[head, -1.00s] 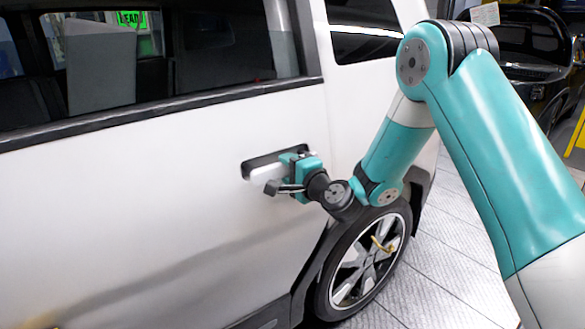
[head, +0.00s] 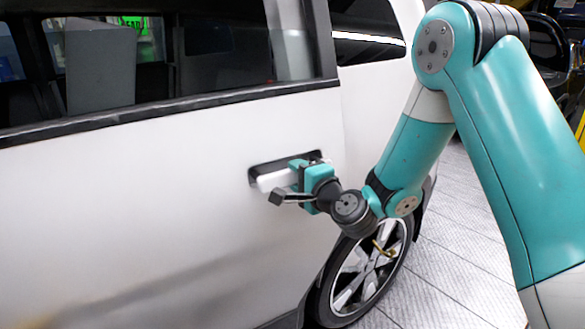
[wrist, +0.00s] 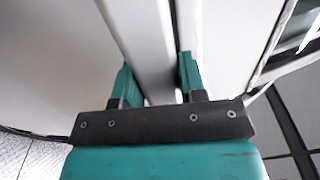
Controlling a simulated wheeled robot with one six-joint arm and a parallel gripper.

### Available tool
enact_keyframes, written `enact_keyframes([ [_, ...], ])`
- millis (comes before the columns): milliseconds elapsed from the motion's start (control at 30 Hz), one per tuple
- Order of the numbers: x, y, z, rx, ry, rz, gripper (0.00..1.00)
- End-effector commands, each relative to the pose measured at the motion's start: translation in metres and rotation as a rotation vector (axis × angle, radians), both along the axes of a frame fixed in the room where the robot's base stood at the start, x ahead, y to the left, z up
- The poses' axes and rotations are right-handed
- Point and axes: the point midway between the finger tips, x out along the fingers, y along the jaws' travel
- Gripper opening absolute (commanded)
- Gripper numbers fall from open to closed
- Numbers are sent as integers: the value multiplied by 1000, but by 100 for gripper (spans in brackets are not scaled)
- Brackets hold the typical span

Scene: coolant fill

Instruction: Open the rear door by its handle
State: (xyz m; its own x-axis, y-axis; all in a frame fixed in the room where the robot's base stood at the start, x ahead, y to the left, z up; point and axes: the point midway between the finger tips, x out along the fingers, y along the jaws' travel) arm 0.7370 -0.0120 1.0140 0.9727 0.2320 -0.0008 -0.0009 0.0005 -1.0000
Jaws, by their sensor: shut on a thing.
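The rear door (head: 120,200) is the white panel filling the left of the head view. Its rear edge stands slightly out from the body, so it looks a little ajar. Its handle (head: 271,182) is a pale bar in front of a dark recess. My gripper (head: 299,178) is shut on the handle. In the wrist view the handle (wrist: 150,50) runs as a white bar between the two teal fingers of my gripper (wrist: 160,75). Part of the handle is hidden behind the fingers.
The rear wheel (head: 362,275) is below and right of my gripper, partly hidden by my arm. The rear side window (head: 366,35) lies behind the door edge. Grey tiled floor (head: 455,240) is open to the right.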

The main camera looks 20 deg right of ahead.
Motion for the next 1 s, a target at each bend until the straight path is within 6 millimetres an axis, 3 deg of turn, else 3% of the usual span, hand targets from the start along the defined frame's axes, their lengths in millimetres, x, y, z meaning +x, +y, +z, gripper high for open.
enact_keyframes([
  [167,-4,0,-1,2,1,-3,5],
  [700,-41,-4,-1,0,1,-63,5],
  [1000,-43,-6,0,-1,1,-70,5],
])
